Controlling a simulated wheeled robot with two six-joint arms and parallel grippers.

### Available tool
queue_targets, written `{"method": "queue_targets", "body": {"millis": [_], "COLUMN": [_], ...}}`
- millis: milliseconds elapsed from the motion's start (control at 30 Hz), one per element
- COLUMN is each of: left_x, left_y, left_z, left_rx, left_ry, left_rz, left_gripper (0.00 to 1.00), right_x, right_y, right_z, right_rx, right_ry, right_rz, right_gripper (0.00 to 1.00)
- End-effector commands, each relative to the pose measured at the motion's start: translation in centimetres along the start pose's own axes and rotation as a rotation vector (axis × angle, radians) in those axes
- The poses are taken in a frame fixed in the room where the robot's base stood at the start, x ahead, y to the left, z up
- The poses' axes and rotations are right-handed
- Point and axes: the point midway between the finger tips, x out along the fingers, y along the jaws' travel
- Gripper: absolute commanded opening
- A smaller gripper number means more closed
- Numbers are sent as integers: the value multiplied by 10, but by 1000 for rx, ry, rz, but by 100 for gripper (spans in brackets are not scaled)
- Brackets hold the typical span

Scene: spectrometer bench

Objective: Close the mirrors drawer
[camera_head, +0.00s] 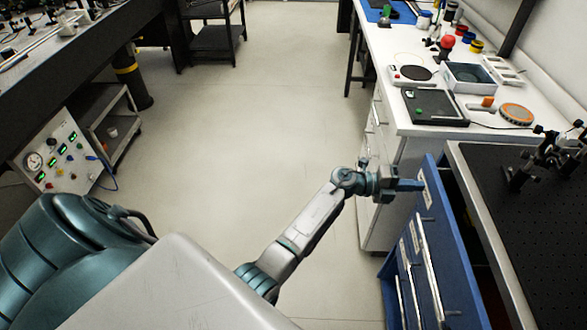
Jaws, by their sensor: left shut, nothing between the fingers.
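A blue drawer cabinet (393,270) stands at the right, beside the black-topped bench. Its upper blue drawer front (446,270) stands out from the bench edge, with a dark gap behind it, so this drawer is pulled open. The fronts carry pale labels and metal handles; the labels are too small to read, so I cannot tell which one says mirrors. My left gripper (412,185) is shut and empty, pointing right at the far top end of the open drawer's front. I cannot tell whether it touches. My right gripper is not in view.
The black perforated breadboard (535,225) with optical mounts lies right of the drawer. A white counter (400,115) with instruments stands behind it. The middle floor is clear.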

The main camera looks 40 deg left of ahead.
Motion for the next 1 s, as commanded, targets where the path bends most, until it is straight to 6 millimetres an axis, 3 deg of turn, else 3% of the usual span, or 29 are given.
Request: {"method": "queue_targets", "body": {"millis": [200,400,1000], "left_x": [37,53,57], "left_y": [0,0,-4], "left_z": [0,0,2], "left_rx": [-1,0,1], "left_ry": [1,0,-2], "left_rz": [-2,0,-6], "left_gripper": [0,0,0], "right_x": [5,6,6], "right_y": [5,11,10], "right_z": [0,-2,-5], "right_rx": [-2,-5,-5], "right_ry": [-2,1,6], "right_rz": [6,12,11], "right_gripper": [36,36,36]}}
